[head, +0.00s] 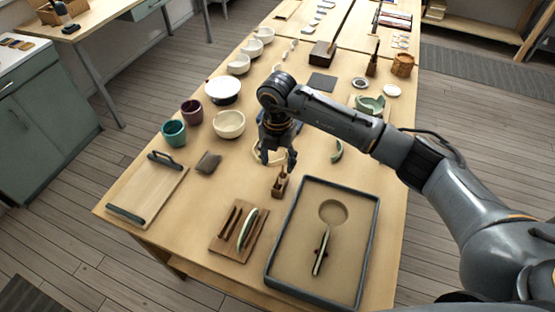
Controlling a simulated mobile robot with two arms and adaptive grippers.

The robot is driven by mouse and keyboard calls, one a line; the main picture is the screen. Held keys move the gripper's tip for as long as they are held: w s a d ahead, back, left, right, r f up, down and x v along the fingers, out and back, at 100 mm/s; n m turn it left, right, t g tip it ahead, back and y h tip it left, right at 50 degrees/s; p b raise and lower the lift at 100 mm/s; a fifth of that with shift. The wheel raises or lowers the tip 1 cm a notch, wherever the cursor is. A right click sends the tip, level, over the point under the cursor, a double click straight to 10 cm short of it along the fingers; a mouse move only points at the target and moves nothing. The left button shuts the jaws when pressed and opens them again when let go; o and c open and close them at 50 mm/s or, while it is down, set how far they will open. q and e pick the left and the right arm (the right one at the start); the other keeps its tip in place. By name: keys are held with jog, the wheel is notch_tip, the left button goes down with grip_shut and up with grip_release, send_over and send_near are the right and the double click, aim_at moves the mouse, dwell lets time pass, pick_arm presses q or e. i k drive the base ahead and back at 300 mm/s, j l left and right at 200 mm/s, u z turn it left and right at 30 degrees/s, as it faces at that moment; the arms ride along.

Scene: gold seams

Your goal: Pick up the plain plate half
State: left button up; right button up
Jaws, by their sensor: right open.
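A pale plate half with a green edge (249,229) stands on edge in a slotted wooden rack (222,245) at the front of the table. Another thin, pale piece (321,252), seen nearly edge-on, stands in the sand-coloured tray (286,262) to its right. I cannot tell from this view which of these is the plain half. My right gripper (277,158) points down with open, empty fingers, farther back than the rack and tray. A cream ring-like thing (256,156) is partly hidden behind the gripper. My left gripper is not in view.
A small wooden holder (279,184) stands just in front of my right gripper. A green curved shard (337,152) lies right of it. Bowls and cups, including a cream bowl (229,124), stand to the left. A wooden board with a dark handle (140,197) lies front left.

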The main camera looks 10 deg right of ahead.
aim_at(318, 262)
jog(key=k+j, duration=0.85)
